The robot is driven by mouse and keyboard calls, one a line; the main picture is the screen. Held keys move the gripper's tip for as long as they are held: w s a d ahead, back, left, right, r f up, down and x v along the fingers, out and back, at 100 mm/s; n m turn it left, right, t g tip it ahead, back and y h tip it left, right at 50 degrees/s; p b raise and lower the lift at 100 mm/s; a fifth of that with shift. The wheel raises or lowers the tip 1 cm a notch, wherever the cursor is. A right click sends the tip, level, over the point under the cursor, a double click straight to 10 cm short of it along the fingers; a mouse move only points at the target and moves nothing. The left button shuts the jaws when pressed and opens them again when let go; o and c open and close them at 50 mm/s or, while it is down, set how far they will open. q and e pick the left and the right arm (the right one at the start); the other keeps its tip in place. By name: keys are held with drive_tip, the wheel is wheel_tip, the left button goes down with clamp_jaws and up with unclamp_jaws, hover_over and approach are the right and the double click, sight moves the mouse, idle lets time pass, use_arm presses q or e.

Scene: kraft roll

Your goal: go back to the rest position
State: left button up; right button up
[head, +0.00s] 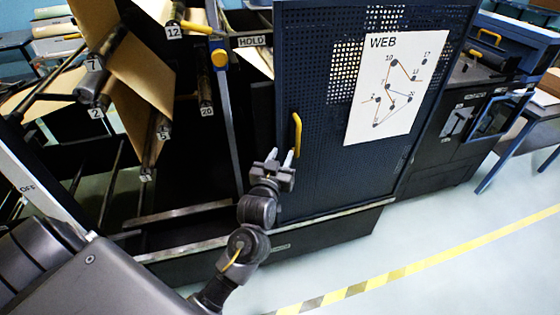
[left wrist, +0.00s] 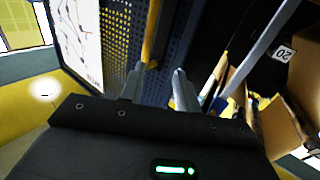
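My left gripper (head: 280,156) is in front of the lower left part of a dark blue perforated door (head: 315,110). Its two fingers are apart, with nothing held between them. The tips are just below the yellow door handle (head: 297,134). In the left wrist view the gripper (left wrist: 159,72) shows a gap between its fingers, and the yellow handle (left wrist: 151,32) shows beyond the tips. I cannot tell whether a finger touches the handle. The door looks closed. My right gripper is not in view.
A machine frame with brown paper (head: 142,75) and numbered rollers stands left of the door. A WEB chart (head: 385,88) is on the door. A striped yellow line (head: 420,263) crosses clear floor at right.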

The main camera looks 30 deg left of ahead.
use_arm(q)
drive_tip(key=shift+s, duration=0.4)
drive_tip(key=shift+r, duration=0.1)
drive_tip(key=d+f+m+g+h, duration=0.1)
drive_tip(key=d+f+g, duration=0.1)
drive_tip(key=f, duration=1)
drive_tip(key=d+f+m+g+h, duration=0.2)
drive_tip(key=f, duration=1)
drive_tip(key=s+d+f+m+g, duration=0.1)
drive_tip(key=s+f+g, duration=0.1)
drive_tip(key=s+f, duration=0.5)
drive_tip(key=s+f+g, duration=0.2)
drive_tip(key=s+f, duration=0.1)
drive_tip(key=f, duration=0.8)
drive_tip(key=s+f+g+h, duration=0.1)
drive_tip(key=s+f+g, duration=0.3)
drive_tip(key=s+f, duration=1.05)
drive_tip(key=s+a+f+g, duration=0.1)
drive_tip(key=s+f+g, duration=0.1)
drive_tip(key=s, duration=1)
drive_tip(key=s+a+f+m+g+b, duration=0.1)
drive_tip(key=s+a+f+g, duration=0.1)
drive_tip(key=s, duration=1)
drive_tip(key=shift+s+a+f+g, duration=0.15)
drive_tip(key=shift+s+f+g, duration=0.2)
drive_tip(key=shift+f, duration=0.45)
